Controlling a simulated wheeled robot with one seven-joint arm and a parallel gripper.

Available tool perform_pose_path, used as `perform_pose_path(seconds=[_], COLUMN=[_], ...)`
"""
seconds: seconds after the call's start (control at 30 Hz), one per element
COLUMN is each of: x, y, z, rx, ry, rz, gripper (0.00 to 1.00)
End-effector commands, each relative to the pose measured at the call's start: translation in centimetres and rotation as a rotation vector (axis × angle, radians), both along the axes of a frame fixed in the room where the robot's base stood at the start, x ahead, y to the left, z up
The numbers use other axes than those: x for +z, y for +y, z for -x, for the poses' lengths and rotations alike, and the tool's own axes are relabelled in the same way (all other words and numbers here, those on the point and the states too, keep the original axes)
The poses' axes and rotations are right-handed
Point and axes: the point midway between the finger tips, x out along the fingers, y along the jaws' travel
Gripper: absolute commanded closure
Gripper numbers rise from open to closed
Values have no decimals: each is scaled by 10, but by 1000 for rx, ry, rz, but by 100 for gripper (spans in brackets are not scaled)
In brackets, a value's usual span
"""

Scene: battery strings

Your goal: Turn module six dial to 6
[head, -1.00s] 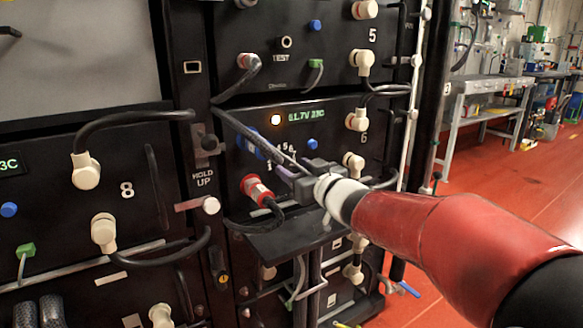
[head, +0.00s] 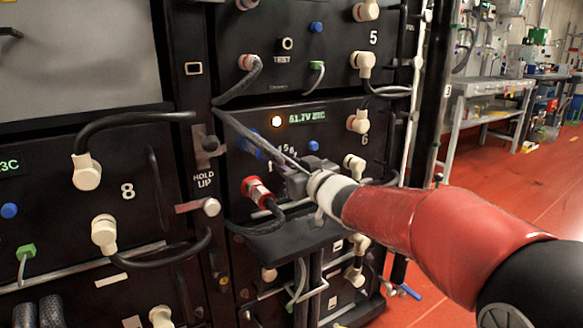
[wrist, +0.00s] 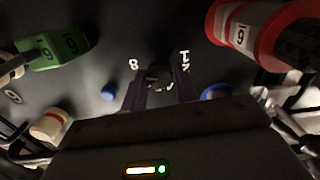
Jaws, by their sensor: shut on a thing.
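The dial's pointer is too dark to read.
A red connector (head: 257,190) with a black cable sits close left of my gripper; it also shows in the wrist view (wrist: 250,30). A green plug (wrist: 60,47) and blue buttons are nearby. A black shelf (head: 285,240) juts out below. A cable crosses above.

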Motion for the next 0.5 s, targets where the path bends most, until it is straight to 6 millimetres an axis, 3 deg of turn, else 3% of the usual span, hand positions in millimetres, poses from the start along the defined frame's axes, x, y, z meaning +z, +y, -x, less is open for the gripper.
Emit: perform_pose_path(seconds=[0.5], x=[-3], y=[0], z=[0], rx=[0], ry=[-144], rz=[215], gripper=[94])
